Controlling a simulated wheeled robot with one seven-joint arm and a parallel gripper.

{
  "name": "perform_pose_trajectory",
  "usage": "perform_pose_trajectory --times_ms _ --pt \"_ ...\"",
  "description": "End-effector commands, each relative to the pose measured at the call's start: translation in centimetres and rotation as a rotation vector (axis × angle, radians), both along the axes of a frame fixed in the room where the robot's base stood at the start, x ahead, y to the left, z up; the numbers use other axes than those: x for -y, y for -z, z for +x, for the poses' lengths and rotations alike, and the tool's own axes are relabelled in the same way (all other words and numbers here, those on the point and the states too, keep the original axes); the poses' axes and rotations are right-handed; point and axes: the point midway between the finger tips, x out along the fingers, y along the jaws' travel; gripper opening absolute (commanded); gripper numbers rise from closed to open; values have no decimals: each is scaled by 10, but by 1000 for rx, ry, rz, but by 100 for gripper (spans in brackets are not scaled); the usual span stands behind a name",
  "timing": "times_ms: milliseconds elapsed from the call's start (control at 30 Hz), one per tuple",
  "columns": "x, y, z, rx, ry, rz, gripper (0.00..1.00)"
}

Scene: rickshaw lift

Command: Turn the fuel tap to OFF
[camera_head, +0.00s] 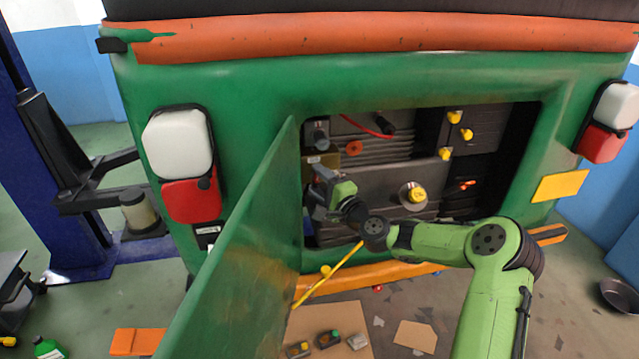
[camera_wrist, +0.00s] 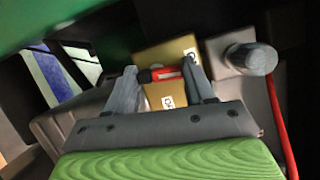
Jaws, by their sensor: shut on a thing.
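The fuel tap's lever (camera_wrist: 168,73), red with a black end, lies crosswise between my fingertips in the wrist view. My gripper (camera_wrist: 159,67) is shut on it, one finger at each end. Behind the lever is a brass-coloured plate (camera_wrist: 156,52) with two small white labels, one at the upper right and one below the lever. I cannot read the labels surely. In the head view my gripper (camera_head: 317,180) reaches into the left side of the open engine bay, and the lever is hidden there.
The green hatch door (camera_head: 235,255) stands open close to the left of my arm. A grey round knob (camera_wrist: 250,58) and a red hose (camera_wrist: 277,125) are right of the tap. A yellow knob (camera_head: 416,195) sits deeper right in the bay. A yellow rod (camera_head: 330,272) slants below my wrist.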

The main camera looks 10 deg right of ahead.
Motion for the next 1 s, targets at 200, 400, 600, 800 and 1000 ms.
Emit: perform_pose_trajectory --times_ms 200,400,600,800,1000 --pt "0 5 0 -4 -1 190 23" --pt "0 7 0 -4 -1 379 23" --pt "0 8 0 -5 -1 571 23" --pt "0 10 0 -6 1 761 23" --pt "0 11 0 -7 1 951 23"
